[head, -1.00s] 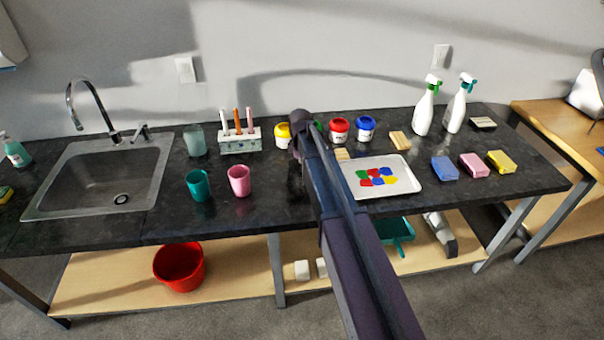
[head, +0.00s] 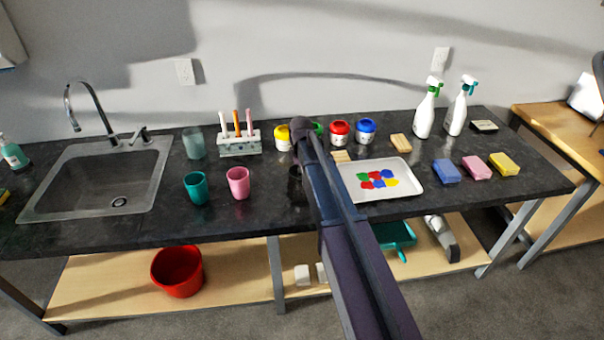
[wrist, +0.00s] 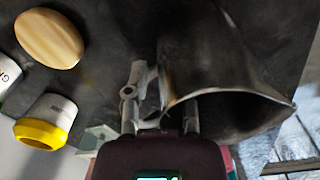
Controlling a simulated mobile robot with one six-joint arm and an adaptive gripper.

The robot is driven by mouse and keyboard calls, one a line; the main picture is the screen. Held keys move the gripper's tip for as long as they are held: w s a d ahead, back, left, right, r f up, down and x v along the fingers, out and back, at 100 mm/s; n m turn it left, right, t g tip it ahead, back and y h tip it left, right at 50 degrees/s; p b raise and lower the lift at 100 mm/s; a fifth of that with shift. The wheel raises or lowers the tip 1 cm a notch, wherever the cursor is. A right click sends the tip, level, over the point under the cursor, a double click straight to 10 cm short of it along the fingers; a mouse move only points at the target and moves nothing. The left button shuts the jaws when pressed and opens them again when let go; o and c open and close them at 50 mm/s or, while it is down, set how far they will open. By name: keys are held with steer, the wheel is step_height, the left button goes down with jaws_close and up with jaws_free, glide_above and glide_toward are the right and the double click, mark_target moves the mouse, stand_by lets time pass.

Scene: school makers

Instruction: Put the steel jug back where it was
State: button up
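The steel jug (wrist: 225,65) fills the right of the wrist view, dark grey, with its wide mouth and pointed lip towards the camera. My gripper (wrist: 160,112) has one finger outside the jug's wall and the other inside its mouth, with the wall between them; it looks shut on the rim. Contact at the fingertips is partly hidden. In the head view my arm covers most of the gripper and jug; only a dark patch (head: 294,182) shows left of the arm, and I cannot tell which part it is.
A pink cup (head: 238,183) and teal cup (head: 196,188) stand left of the arm. A white paint tray (head: 408,182) lies right of it. Paint pots, including a yellow one (head: 282,138), stand behind. A sink (head: 60,208) is at left. Counter between sink and cups is clear.

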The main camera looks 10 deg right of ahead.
steer(key=shift+r, duration=0.15)
stand_by(0.3)
step_height(320, 180, up, 12)
steer(key=p, duration=1.2)
steer(key=shift+s+a, duration=0.2)
steer(key=shift+s, duration=0.05)
stand_by(0.4)
steer(key=s+d+m, duration=0.1)
steer(key=s+m, duration=1.2)
steer(key=s, duration=1.2)
steer(key=shift+d+g, duration=0.3)
steer(key=shift+d, duration=0.1)
